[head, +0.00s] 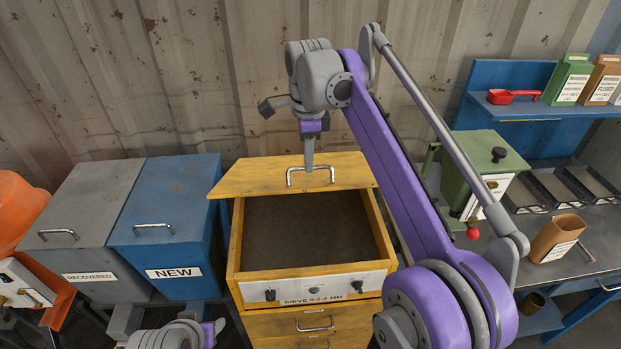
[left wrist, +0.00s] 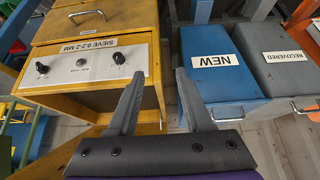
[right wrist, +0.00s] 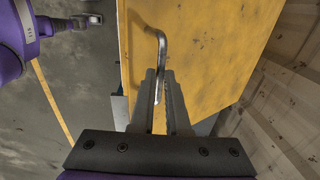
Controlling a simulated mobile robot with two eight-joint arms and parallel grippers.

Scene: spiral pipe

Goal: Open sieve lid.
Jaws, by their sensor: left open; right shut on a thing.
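The sieve is a yellow box (head: 236,250) with a white control panel in the head view. Its lid (head: 245,178) is a yellow board swung up at the back edge, so the dark interior (head: 310,232) shows. My right gripper (head: 309,166) is shut on the lid's metal bar handle (head: 325,169). In the right wrist view the handle (right wrist: 161,45) runs between the fingers against the yellow lid (right wrist: 205,55). My left gripper (left wrist: 157,75) is open and empty in its wrist view, near the sieve's front panel (left wrist: 82,65); its fingers are unclear in the head view.
A blue NEW bin (head: 165,230) and a grey RECOVERED bin (head: 85,225) stand left of the sieve. A green machine (head: 480,165) and a workbench (head: 580,235) are at right. A corrugated wall (head: 200,80) rises close behind.

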